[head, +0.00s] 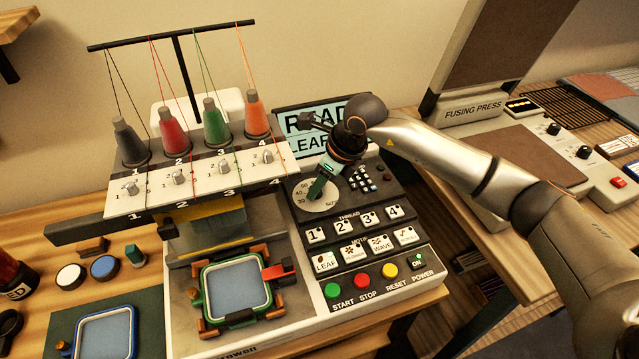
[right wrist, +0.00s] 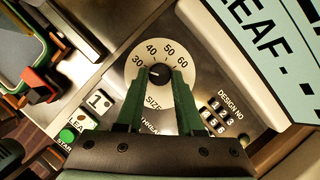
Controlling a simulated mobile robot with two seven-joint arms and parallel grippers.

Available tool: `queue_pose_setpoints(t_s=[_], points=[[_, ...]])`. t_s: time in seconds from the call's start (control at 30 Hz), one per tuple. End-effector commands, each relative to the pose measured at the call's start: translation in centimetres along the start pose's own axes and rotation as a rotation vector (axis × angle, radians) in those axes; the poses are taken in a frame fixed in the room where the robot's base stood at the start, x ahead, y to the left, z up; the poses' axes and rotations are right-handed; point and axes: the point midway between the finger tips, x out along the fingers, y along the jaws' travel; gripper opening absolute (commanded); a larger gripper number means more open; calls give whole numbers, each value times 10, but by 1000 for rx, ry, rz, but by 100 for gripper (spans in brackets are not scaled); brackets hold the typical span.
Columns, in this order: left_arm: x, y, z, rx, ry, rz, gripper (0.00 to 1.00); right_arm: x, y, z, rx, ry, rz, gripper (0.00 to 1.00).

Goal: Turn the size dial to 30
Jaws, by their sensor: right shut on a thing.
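The size dial is a pale round plate (head: 325,203) on the embroidery machine's dark control panel. The right wrist view shows its plate (right wrist: 180,48) marked 30, 40, 50 and 60, with a small black knob (right wrist: 159,72) at its centre. A short white mark on the knob appears to point left, roughly toward the 30 side; its exact setting is hard to read. My right gripper (head: 317,188) reaches down over the dial. Its green fingers (right wrist: 160,82) are shut on the knob, one on each side. My left gripper is in neither view.
Numbered thread buttons (head: 350,226), stitch buttons and coloured start, stop and reset buttons lie below the dial. A display (head: 295,122) stands behind it, partly hidden by my right arm. Thread cones stand at left; a fusing press (head: 475,108) stands at right.

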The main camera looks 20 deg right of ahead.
Motion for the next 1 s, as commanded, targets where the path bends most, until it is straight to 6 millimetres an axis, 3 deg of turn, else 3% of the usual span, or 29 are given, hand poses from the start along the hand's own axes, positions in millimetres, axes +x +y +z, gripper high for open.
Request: queue_pose_setpoints(t_s=[0.4, 0.97, 1.0], points=[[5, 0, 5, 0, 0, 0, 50, 0, 2, 0, 193, -1, -81, 0], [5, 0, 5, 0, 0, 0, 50, 0, 2, 0, 223, 0, -94, 0], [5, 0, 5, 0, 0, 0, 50, 0, 2, 0, 223, 0, -94, 40]])
